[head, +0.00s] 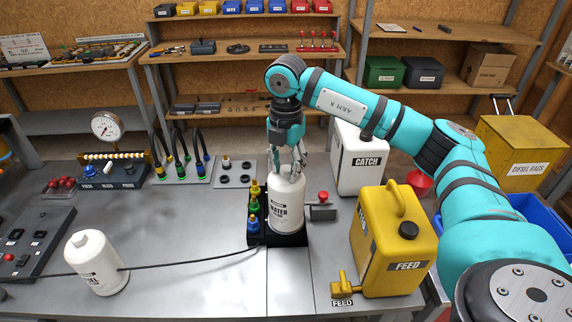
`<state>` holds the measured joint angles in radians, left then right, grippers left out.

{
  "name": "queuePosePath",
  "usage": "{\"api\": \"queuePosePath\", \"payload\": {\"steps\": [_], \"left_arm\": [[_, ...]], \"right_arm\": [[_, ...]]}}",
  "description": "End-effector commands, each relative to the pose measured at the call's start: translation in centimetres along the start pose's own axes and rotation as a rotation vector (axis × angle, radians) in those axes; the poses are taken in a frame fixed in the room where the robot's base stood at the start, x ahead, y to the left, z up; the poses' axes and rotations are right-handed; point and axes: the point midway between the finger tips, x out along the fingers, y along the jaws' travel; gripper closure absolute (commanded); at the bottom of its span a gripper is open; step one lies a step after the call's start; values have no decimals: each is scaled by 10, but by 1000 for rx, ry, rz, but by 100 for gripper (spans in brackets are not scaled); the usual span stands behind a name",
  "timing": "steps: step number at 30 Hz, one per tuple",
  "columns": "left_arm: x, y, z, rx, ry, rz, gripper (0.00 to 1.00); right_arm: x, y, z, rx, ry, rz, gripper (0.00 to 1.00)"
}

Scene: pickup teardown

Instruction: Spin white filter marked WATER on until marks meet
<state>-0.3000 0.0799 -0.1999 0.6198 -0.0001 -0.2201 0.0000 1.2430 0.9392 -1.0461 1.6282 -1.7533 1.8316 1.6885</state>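The white filter marked WATER (286,207) stands upright on a black base (272,238) at the middle of the bench. My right gripper (288,168) points straight down over it, with its fingers closed about the filter's top, which they partly hide. The marks on the filter and base are too small to make out, and the joint between them is not clear. My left gripper is not in view.
Coloured connectors (254,208) stand left of the base, and a red-knobbed part (323,206) sits to its right. The yellow FEED can (392,245) and white CATCH can (358,160) stand at right.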

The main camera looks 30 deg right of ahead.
Motion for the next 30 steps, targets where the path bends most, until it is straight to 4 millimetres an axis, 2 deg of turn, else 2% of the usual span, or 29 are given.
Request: {"api": "queuePosePath", "payload": {"steps": [30], "left_arm": [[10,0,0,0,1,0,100]], "right_arm": [[18,-1,-2,-3,5,-8,64]]}}
